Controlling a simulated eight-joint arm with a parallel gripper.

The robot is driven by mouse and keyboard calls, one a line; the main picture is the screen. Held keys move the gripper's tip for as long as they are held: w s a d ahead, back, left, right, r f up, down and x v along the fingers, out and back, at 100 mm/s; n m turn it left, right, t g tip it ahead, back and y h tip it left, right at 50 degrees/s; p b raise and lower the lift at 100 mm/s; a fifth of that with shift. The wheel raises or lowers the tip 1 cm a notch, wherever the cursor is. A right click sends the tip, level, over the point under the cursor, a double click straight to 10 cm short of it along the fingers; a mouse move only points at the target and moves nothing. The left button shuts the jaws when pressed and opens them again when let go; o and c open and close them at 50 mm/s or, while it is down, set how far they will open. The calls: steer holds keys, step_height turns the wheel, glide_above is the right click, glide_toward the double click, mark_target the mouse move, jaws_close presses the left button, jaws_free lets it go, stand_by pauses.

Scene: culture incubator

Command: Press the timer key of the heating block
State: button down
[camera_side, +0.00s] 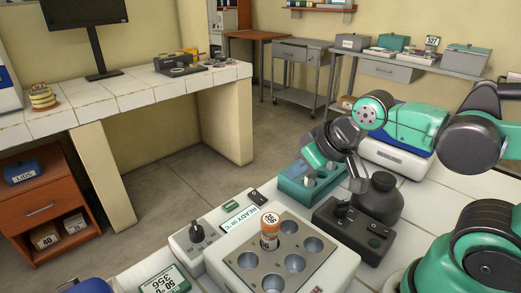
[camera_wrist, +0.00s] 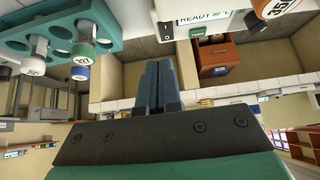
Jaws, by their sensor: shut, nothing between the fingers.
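The heating block (camera_side: 231,258) stands at the bottom middle of the side view, a white box with a grey well plate. An orange-capped vial (camera_side: 270,232) sits in one well. Its panel has a black knob (camera_side: 197,231), a display (camera_side: 238,218) reading READY 50 °C, a small green key (camera_side: 231,206) and a black switch (camera_side: 256,196). The display (camera_wrist: 205,17) shows at the top of the wrist view. My gripper (camera_wrist: 158,68) is shut and empty, apart from the panel; its fingertips are hard to make out in the side view.
A teal rack (camera_wrist: 107,25) with several capped vials is close on the left of the wrist view; the rack (camera_side: 300,190) is behind the block in the side view.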

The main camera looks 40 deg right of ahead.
steer(key=n+t+y, duration=0.2)
steer(key=n, duration=0.9)
glide_above(234, 206)
steer(key=shift+r, duration=0.45)
steer(key=shift+f, duration=4.45)
steer(key=shift+f, duration=0.4)
